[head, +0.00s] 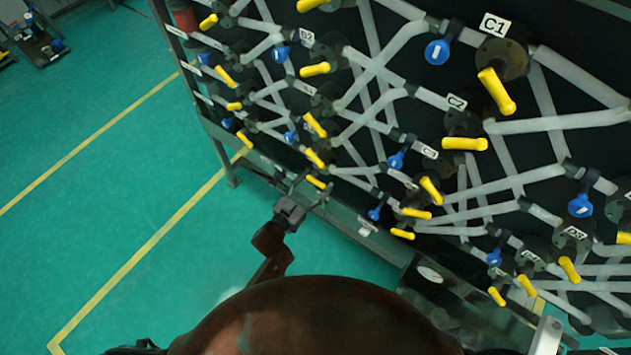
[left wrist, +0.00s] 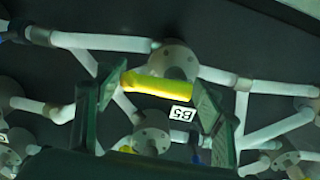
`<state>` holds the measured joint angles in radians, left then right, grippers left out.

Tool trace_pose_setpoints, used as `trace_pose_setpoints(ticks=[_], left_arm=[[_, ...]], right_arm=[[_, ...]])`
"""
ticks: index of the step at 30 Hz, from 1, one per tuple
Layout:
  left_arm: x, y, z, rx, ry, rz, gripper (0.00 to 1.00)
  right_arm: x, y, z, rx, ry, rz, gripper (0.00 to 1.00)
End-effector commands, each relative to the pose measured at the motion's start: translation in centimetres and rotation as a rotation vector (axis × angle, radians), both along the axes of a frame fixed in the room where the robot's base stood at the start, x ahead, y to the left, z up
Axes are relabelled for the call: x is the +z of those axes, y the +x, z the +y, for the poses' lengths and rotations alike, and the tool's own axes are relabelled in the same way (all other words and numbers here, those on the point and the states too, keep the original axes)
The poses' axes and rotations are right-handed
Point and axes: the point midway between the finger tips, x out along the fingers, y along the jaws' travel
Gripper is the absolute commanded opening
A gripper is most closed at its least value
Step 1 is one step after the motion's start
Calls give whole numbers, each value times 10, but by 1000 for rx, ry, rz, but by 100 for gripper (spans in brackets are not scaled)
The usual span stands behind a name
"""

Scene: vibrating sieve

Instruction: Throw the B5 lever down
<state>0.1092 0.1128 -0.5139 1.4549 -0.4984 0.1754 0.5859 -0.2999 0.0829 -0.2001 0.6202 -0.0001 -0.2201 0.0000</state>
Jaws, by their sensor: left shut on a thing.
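The B5 lever (left wrist: 158,85) is a yellow handle on a round grey valve flange. In the left wrist view it lies nearly level, just above the upside-down B5 label (left wrist: 181,113). My left gripper (left wrist: 160,92) is shut on it, with a dark finger at each end of the handle. In the head view my left gripper (head: 312,187) is at the lower edge of the panel, with the yellow lever (head: 316,183) between its fingers. My right gripper is not in view.
The dark panel carries grey pipes, several other yellow levers such as the C1 lever (head: 496,92), and blue handles (head: 437,51). A round gauge (head: 430,275) is at the lower right.

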Motion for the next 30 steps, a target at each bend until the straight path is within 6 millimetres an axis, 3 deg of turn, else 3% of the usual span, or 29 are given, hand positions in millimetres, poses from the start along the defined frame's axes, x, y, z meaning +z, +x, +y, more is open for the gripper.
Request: trace_pose_setpoints(ticks=[30], left_arm=[[-9,6,8,9,492,-357,38]], right_arm=[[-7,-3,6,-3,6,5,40]])
